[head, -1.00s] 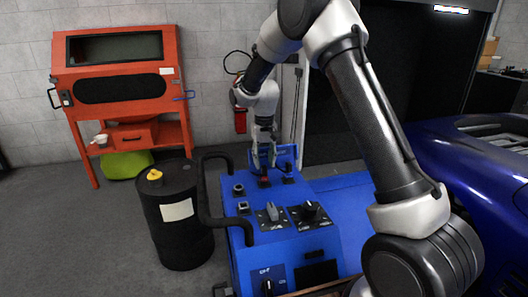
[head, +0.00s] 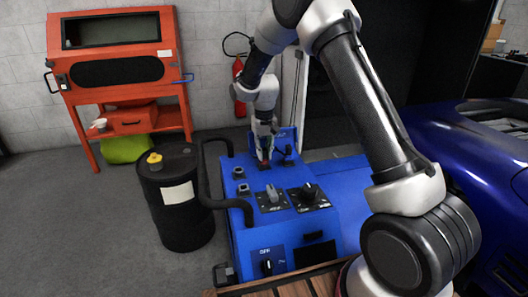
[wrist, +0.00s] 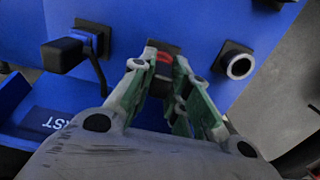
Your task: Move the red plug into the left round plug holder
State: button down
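The red plug (wrist: 163,57) shows as a small red patch on a dark block between and just beyond my fingertips in the wrist view. In the head view it is mostly hidden at the tip of my gripper (head: 264,153), low over the blue console. My gripper (wrist: 162,68) has its green-sided fingers apart, one on each side of the plug; contact is not clear. A round plug holder (wrist: 237,65) with a pale ring on a dark square base is to the right in the wrist view. Two small holders (head: 238,172) (head: 243,188) stand left of the gripper in the head view.
The blue console (head: 285,230) carries dark rotary switches (head: 271,198) (head: 309,195) in front. A black lever-like part (wrist: 65,52) is left of my fingers. A black barrel (head: 176,205) and black pipe (head: 204,180) stand left; a blue car (head: 475,160) is right.

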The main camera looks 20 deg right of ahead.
jog(key=shift+r, duration=0.1)
jog(key=shift+r, duration=2)
jog(key=s+a, duration=0.3)
jog(key=a, duration=0.7)
dwell(0.4)
jog(key=shift+a+f, duration=0.1)
jog(key=shift+f, duration=0.35)
jog(key=shift+f, duration=0.15)
dwell(0.6)
